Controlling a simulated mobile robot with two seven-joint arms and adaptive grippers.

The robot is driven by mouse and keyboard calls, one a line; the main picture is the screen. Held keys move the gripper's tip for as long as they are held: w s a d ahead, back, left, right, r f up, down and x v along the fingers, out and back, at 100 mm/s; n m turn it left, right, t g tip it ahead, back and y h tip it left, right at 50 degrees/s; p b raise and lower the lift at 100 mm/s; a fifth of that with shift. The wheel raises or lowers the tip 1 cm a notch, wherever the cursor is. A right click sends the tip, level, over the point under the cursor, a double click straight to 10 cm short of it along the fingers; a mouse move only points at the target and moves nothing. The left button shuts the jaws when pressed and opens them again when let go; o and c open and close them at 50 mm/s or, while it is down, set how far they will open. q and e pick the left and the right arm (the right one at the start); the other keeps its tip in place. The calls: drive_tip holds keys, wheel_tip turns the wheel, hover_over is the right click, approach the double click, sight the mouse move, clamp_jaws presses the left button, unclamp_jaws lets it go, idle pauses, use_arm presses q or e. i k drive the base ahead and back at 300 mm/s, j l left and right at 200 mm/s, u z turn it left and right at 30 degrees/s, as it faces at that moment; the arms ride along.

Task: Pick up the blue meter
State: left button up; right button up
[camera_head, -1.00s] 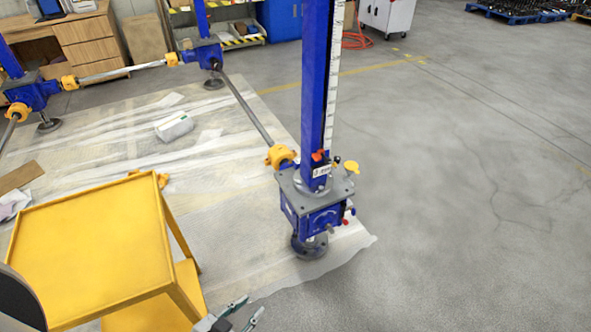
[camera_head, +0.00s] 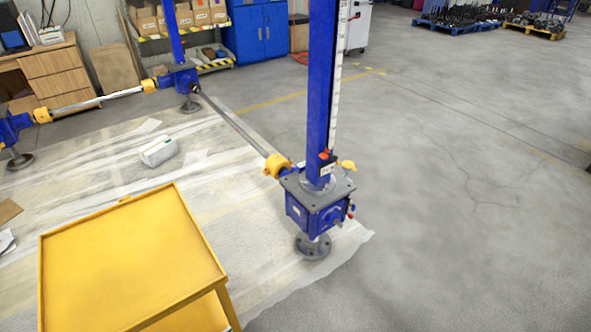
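I cannot make out a separate blue meter in the head view. The nearest screw jack has a tall blue column (camera_head: 320,90) with a white scale strip on its right side. It rises from a blue gearbox (camera_head: 314,210) under a grey plate, on a round dark foot (camera_head: 312,246). A small red, black and white piece (camera_head: 326,164) sits low on the column; what it is I cannot tell. A yellow cart (camera_head: 130,262) with a bare top stands at the lower left. Neither gripper is in view.
Shafts with yellow couplings (camera_head: 277,165) link the near jack to the jacks behind. A white package (camera_head: 158,151) lies on the plastic sheet (camera_head: 220,195). A wooden desk (camera_head: 48,78) and a blue cabinet (camera_head: 250,44) stand at the back.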

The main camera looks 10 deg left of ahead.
sight(301, 167)
drive_tip(key=k+j, duration=0.2)
drive_tip(key=j, duration=0.15)
drive_tip(key=k+j+z, duration=0.1)
drive_tip(key=j, duration=0.3)
drive_tip(key=i+l+z, duration=0.1)
drive_tip(key=z, duration=0.9)
drive_tip(key=i, duration=4.35)
drive_tip(key=i+u, duration=0.2)
drive_tip(key=u, duration=0.15)
drive_tip(key=i+l+u, duration=0.1)
drive_tip(key=u, duration=0.3)
drive_tip(key=i+l+u, duration=0.15)
drive_tip(key=u, duration=0.2)
drive_tip(key=i+u, duration=0.1)
drive_tip(key=u, duration=2.85)
